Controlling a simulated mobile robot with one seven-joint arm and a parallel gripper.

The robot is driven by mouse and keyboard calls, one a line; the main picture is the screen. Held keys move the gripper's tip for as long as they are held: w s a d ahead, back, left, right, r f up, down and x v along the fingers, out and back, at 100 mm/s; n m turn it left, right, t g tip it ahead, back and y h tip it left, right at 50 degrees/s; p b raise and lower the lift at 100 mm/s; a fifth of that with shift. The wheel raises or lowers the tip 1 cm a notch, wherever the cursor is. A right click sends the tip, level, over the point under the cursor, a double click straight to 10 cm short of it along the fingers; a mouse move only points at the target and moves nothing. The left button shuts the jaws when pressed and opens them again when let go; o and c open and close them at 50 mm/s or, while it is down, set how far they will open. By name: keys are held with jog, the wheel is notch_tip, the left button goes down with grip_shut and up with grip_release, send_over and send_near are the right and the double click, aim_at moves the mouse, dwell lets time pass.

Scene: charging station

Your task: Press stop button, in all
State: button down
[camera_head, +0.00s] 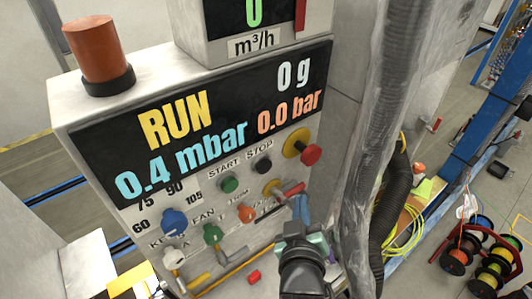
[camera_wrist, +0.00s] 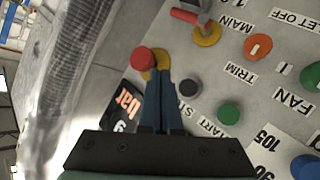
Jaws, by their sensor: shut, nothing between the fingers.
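The control panel (camera_head: 150,210) shows RUN, 0.4 mbar, 0.0 bar and 0 g on its display. The black stop button (camera_head: 263,166) sits beside the STOP label, right of the green start button (camera_head: 229,185). In the wrist view the black button (camera_wrist: 190,88) is just right of my fingers. My gripper (camera_head: 301,207) is in front of the lower right of the panel. Its blue fingers (camera_wrist: 159,76) are together and empty, and overlap the yellow base of the red emergency button (camera_wrist: 143,59) in the wrist view. I cannot tell whether they touch anything.
The red button (camera_head: 311,154) is on the panel's right edge. A red-handled valve (camera_head: 292,189) is close to my gripper. Orange, green and blue knobs (camera_head: 173,221) line the lower panel. A thick hose (camera_head: 388,195) and a wrapped pipe (camera_head: 366,180) stand close on the right.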

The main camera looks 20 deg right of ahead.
jog(key=shift+s, duration=0.2)
jog(key=b, duration=0.3)
send_near(270, 166)
jog(key=shift+w+d+f, duration=0.35)
jog(key=shift+w+d, duration=0.15)
jog(key=shift+w, duration=0.15)
jog(key=shift+w+d+f, duration=0.3)
jog(key=shift+w+d, duration=0.25)
jog(key=shift+w, duration=0.15)
jog(key=shift+w+d+f, duration=0.35)
jog(key=shift+w+d, duration=0.15)
jog(key=shift+w, duration=0.15)
dwell(0.4)
jog(key=shift+w+a, duration=0.15)
jog(key=shift+w, duration=0.3)
jog(key=shift+w+a, duration=0.15)
jog(key=shift+w, duration=0.25)
dwell(0.8)
jog(key=shift+s+r, duration=0.1)
jog(key=shift+s+d+p, duration=0.3)
jog(key=shift+s, duration=0.45)
jog(key=shift+s, duration=0.1)
